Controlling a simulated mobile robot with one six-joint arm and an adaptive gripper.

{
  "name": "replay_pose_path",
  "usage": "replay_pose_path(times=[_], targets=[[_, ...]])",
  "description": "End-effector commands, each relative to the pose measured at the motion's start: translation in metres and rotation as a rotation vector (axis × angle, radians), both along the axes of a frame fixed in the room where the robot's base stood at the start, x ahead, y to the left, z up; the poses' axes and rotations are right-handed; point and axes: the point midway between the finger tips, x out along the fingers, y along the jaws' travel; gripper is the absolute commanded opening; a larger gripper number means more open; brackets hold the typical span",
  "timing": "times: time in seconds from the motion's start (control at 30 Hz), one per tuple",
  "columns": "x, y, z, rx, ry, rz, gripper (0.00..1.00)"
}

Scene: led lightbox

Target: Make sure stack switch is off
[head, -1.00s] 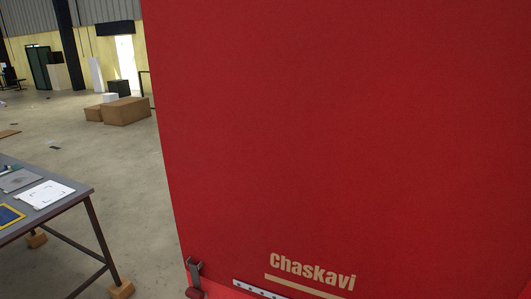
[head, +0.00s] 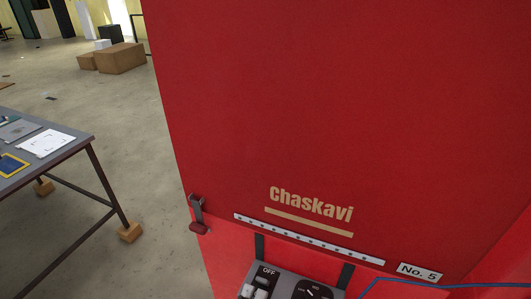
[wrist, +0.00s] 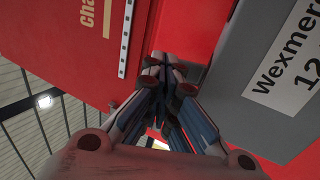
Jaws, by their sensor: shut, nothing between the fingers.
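In the head view a grey control box (head: 283,286) is partly visible at the bottom edge, against the red cabinet (head: 330,110). It bears an "OFF" label (head: 268,271) above pale switch parts (head: 256,291), cut off by the frame. A black dial (head: 318,292) sits to their right. I cannot tell which part is the stack switch or its position. My gripper (wrist: 170,72) shows only in the wrist view, shut and empty, pointing toward the red surface. No switch shows in the wrist view.
A blue cable (head: 405,281) runs right from the box. A table (head: 62,151) stands left, with open floor between. In the wrist view a grey panel labelled "Wexmer" (wrist: 240,113) is close on the right.

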Motion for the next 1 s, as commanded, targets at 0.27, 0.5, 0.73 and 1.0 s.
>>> replay_pose_path(times=[0.27,0.5,0.73,1.0], targets=[[-0.001,0.000,0.000,0.001,0.001,-0.001,0.00],[-0.019,0.009,-0.010,0.003,0.000,0.004,0.00],[-0.042,0.019,-0.020,0.002,-0.001,0.004,0.00],[-0.052,0.022,-0.023,0.002,0.000,-0.001,0.00]])
